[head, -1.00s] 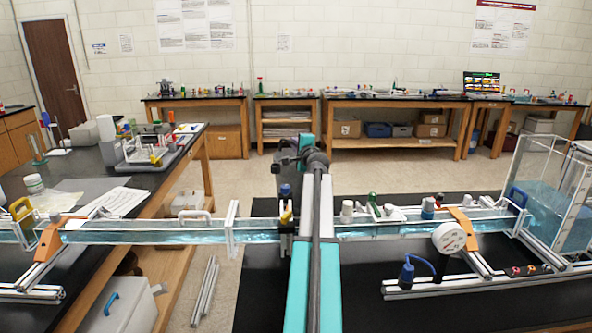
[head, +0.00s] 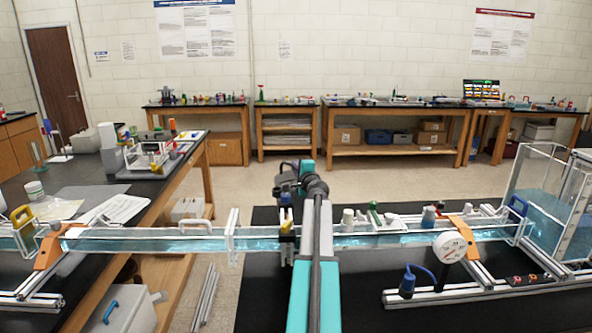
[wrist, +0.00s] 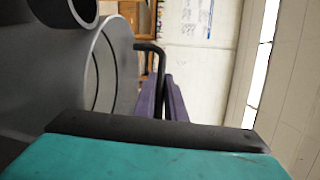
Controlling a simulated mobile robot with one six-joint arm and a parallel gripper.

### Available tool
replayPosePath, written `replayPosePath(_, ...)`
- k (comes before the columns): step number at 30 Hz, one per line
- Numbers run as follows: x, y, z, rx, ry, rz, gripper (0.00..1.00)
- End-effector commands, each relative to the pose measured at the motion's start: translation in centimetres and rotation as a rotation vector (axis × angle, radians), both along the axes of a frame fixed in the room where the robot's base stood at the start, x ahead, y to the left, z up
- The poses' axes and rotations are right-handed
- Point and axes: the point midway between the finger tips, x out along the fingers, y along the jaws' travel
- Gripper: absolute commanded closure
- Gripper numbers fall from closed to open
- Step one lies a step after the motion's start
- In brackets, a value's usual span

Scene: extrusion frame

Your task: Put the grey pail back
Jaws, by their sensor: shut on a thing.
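In the wrist view a large grey round body with a curved rim, which I take for the grey pail (wrist: 122,65), fills the left side. A thin black bent bar, apparently its handle (wrist: 150,46), runs from beside the rim to my gripper (wrist: 163,98). The gripper's purple fingers are shut around that bar. The lower part of the pail is out of frame. In the head view my arm reaches forward over the water channel, and its links hide the gripper. I cannot make out the pail there.
A clear water channel (head: 180,240) crosses the view, with a pressure gauge (head: 449,247) and a water tank (head: 535,190) at right. Small fittings stand along it beside my arm. A black bench (head: 190,155) with equipment is at left. Floor is open towards the back tables (head: 395,107).

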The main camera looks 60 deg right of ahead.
Motion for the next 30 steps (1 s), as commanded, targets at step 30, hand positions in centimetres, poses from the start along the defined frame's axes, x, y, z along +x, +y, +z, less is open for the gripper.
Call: replayPosePath(30,0.01,0.02,-0.8,0.0,0.0,0.0,0.71)
